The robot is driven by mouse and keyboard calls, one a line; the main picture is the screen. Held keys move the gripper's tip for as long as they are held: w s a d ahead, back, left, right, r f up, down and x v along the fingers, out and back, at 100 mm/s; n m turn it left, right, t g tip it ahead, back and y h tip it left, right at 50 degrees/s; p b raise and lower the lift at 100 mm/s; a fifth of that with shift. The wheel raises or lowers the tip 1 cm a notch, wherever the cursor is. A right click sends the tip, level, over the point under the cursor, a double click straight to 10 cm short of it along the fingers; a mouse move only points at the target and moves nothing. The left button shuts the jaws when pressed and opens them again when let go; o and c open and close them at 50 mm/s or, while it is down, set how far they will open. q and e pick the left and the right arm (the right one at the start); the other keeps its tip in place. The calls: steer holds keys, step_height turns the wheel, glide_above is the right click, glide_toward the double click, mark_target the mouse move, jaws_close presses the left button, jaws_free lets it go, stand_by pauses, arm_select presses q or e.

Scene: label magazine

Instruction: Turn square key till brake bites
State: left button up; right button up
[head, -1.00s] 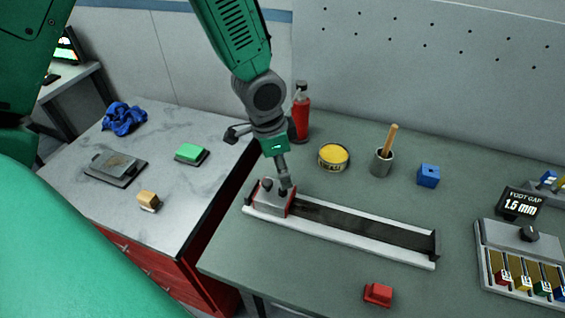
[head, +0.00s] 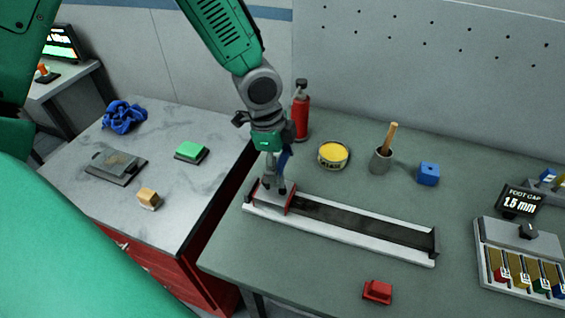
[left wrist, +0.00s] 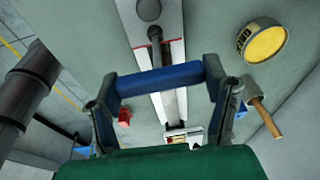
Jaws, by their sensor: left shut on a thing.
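My left gripper (head: 272,184) is low over the left end of the long rail (head: 350,228), at the grey and red carriage (head: 266,201). The left wrist view shows my left gripper (left wrist: 167,98) closed across a blue crossbar (left wrist: 160,76), which looks like the square key's handle. A dark shaft (left wrist: 157,52) runs from behind the bar towards a round dark fitting on the carriage (left wrist: 173,45). Whether it is fully seated is hidden. A bit of blue shows beside the fingers in the head view. My right gripper is not in view.
Behind the rail stand a red bottle (head: 301,112), a yellow tin (head: 333,155), a grey pot (head: 381,161) with a wooden handle and a blue block (head: 428,174). A red block (head: 377,291) lies in front. A display (head: 521,201) reads 1.5 mm.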

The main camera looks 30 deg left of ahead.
arm_select(q)
steer(key=shift+s+a+f, duration=0.1)
steer(key=shift+s+f, duration=0.1)
steer(key=shift+f, duration=0.05)
steer(key=shift+m, duration=0.4)
steer(key=shift+m+g, duration=0.3)
steer(key=shift+m, duration=1.1)
steer(key=shift+m, duration=1.4)
steer(key=o, duration=1.2)
steer(key=shift+o, duration=0.2)
steer(key=shift+w, duration=0.15)
